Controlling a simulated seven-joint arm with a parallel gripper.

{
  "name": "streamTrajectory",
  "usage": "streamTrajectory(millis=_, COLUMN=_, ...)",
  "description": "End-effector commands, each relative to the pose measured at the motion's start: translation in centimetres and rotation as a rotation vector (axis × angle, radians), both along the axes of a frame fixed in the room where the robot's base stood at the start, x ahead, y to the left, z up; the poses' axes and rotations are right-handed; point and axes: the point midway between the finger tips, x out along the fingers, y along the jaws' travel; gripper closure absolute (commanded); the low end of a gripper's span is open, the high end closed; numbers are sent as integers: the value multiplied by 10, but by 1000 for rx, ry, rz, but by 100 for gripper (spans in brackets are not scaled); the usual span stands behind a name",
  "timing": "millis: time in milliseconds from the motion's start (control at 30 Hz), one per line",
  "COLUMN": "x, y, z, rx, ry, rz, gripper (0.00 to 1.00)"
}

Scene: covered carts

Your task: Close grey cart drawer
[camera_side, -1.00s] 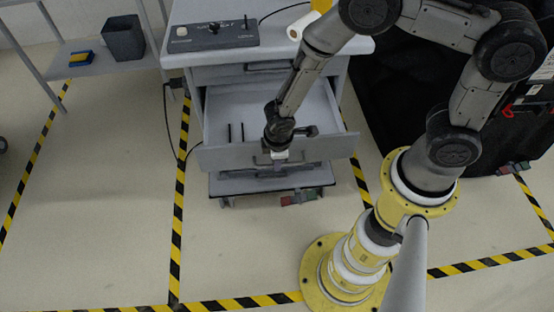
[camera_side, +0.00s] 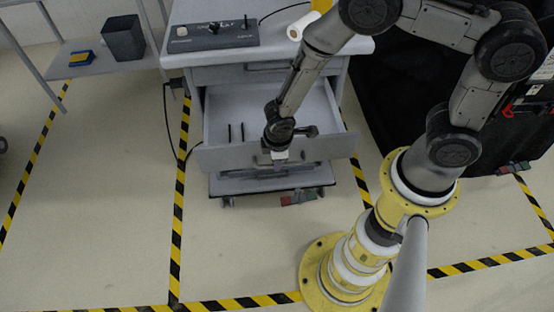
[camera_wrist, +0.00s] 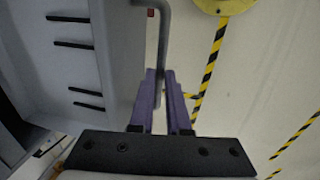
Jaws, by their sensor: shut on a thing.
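The grey cart (camera_side: 183,50) stands at the top middle of the side view. Its drawer (camera_side: 225,158) is pulled out toward the camera, with a light grey inside and some dark slots. My gripper (camera_side: 279,155) is at the drawer's front panel, near its middle, with the fingers partly hidden by the wrist. In the wrist view the drawer (camera_wrist: 60,75) fills the left side. The drawer handle (camera_wrist: 161,50), a bent grey bar, runs down between the two purple fingers of my gripper (camera_wrist: 160,80), which are shut on it.
A control box (camera_side: 213,36) and a white roll (camera_side: 301,27) sit on the cart top. A shelf with a dark bin (camera_side: 124,38) stands at the left. A black covered thing (camera_side: 392,105) stands right of the cart. Striped tape (camera_side: 178,220) marks the open floor.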

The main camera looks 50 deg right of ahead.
Motion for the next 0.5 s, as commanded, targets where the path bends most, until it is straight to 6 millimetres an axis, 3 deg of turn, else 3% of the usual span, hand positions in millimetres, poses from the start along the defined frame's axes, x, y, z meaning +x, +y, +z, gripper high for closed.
streamTrajectory(millis=333, x=2, y=-1, z=1, rx=-1, ry=-1, rz=-1, gripper=100)
streamTrajectory(millis=500, x=13, y=-13, z=1, rx=-1, ry=-2, rz=-6, gripper=100)
